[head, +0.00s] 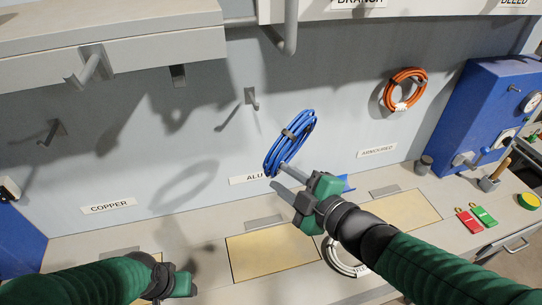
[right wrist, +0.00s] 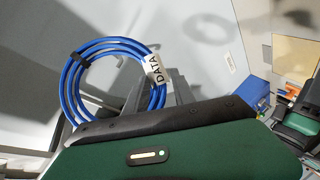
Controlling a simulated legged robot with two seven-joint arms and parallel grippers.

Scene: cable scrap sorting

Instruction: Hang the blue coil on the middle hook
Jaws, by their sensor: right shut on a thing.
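The blue coil (head: 273,158) is held up off the bench in front of the back wall, tilted, with a dark band at its top. My right gripper (head: 287,181) is shut on its lower edge. In the right wrist view, the coil (right wrist: 69,88) has a white DATA tag (right wrist: 157,69) near the fingers. The middle hook (head: 252,98) is on the wall above the partly hidden ALU label (head: 243,180); it is bare, up and left of the coil, apart from it. My left gripper (head: 178,282) is low at bottom left; its fingers are not clear.
An orange coil (head: 403,72) hangs on the right hook above the ARMOURED label (head: 377,151). The left hook (head: 50,132) above COPPER is bare. A white coil (head: 338,263) lies on the bench, partly behind my right arm. A shelf (head: 110,45) overhangs upper left; a blue machine (head: 478,110) stands right.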

